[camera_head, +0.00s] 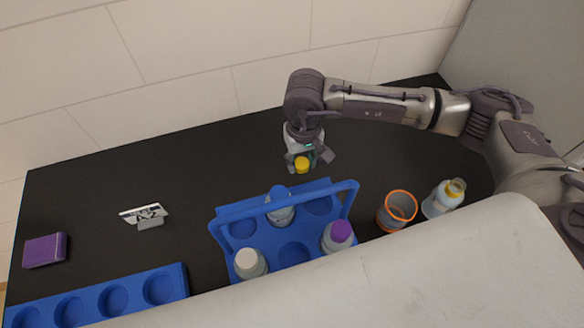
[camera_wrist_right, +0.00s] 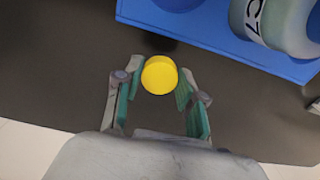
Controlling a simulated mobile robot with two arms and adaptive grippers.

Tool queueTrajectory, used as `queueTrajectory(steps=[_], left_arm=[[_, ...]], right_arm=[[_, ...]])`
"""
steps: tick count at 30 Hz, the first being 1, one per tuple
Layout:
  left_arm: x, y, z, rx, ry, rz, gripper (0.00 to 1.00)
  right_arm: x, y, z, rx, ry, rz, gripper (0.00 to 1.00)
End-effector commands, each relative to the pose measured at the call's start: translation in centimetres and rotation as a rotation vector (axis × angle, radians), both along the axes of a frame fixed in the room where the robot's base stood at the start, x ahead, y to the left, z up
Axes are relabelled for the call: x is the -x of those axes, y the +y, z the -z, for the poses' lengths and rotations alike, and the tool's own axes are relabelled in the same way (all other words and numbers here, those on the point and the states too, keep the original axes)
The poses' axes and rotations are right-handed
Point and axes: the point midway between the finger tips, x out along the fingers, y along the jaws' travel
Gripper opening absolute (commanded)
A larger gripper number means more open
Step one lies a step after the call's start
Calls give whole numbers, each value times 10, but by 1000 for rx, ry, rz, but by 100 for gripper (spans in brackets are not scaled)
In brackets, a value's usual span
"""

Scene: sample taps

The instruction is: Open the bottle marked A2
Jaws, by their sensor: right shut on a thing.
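My right gripper (camera_head: 303,163) is shut on a yellow cap (camera_head: 303,165) above the black counter, behind the blue carrier. The cap also shows between the fingertips in the right wrist view (camera_wrist_right: 159,75), with no bottle visible under it. A pale bottle (camera_head: 440,200) with a yellow top or neck stands at the right, apart from the gripper; its marking cannot be read, and I cannot tell if it is capped. A small card (camera_head: 147,214) at the left appears to read A2. My left gripper is out of view.
The blue carrier (camera_head: 226,212) holds bottles with blue, white and purple caps; one is marked C7 (camera_wrist_right: 254,18) in the wrist view. An orange-rimmed cup (camera_head: 396,211) stands right of it. A blue rack (camera_head: 176,283) and purple block (camera_head: 45,250) are at left. Counter between card and carrier is clear.

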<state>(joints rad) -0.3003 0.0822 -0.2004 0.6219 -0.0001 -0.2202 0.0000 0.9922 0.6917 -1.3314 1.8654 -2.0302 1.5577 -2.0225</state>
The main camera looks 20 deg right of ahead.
Motion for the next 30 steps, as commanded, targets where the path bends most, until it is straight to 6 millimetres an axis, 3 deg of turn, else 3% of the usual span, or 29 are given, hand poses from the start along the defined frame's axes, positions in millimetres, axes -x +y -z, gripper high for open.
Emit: queueTrajectory(steps=[4,8,15,28,29,30], left_arm=[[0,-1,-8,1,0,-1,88],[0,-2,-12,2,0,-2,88],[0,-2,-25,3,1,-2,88],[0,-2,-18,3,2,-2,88],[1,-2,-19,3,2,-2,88],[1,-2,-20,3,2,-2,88]], right_arm=[[-2,17,9,1,2,0,0],[-3,20,18,1,3,3,0],[-2,20,49,2,3,2,0],[-3,20,57,1,0,1,0],[-3,20,56,1,0,1,43],[-3,20,55,1,0,1,50]])
